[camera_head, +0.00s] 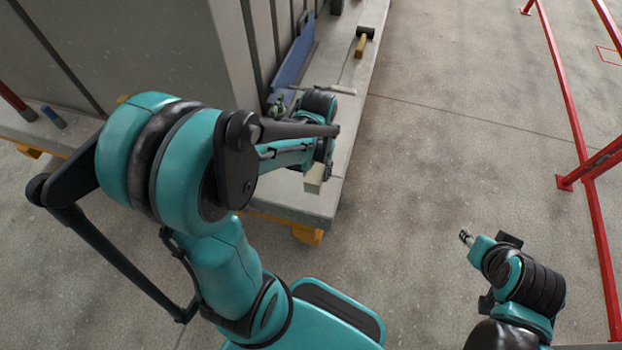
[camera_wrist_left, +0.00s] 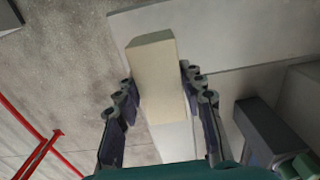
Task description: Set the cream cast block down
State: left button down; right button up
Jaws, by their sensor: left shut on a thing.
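The cream cast block (camera_wrist_left: 156,80) is between the two fingers of my left gripper (camera_wrist_left: 165,98) in the left wrist view, with its long side pointing away from the wrist. In the head view the block (camera_head: 314,178) shows below my left gripper (camera_head: 319,163), near the front right edge of the pale slab (camera_head: 335,140). Whether the block touches the slab cannot be told. My left arm hides part of the slab in the head view. My right gripper (camera_head: 467,238) is over open floor, away from the slab; its finger opening is too small to judge.
The slab rests on yellow supports (camera_head: 307,234). A mallet (camera_head: 362,41) lies at its far end, and a tall grey panel (camera_head: 170,45) stands on its left. Red rails (camera_head: 566,95) stand at the right. The floor between slab and rails is clear.

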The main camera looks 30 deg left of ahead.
pick_arm(q)
jog(key=shift+w+a+f, duration=0.25)
jog(key=shift+a+f, duration=0.3)
jog(key=shift+a, duration=0.3)
jog(key=shift+a+f+b, duration=0.1)
jog(key=shift+f+b, duration=0.15)
jog(key=shift+b, duration=0.05)
notch_tip(320, 180, down, 4)
jog(key=shift+r+b, duration=0.15)
jog(key=shift+b, duration=0.75)
jog(key=shift+r, duration=0.1)
jog(key=c, duration=1.4)
grip_release()
jog(key=shift+f, duration=0.2)
jog(key=o, duration=0.5)
